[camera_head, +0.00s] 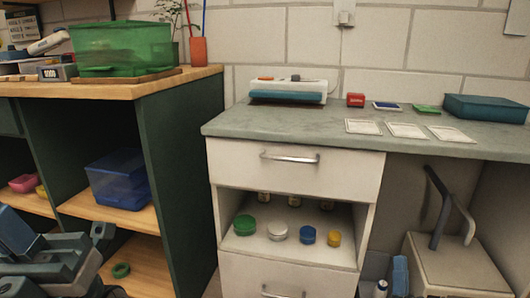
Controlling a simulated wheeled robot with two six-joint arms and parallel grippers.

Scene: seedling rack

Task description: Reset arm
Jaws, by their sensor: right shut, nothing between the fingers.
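A green see-through box (122,47) stands on the wooden top at left, a blue see-through box (120,180) on the shelf below. Right, a grey counter (260,122) bears cards and a teal box (486,108). Several lidded jars stand in the open drawer cabinet (290,172).

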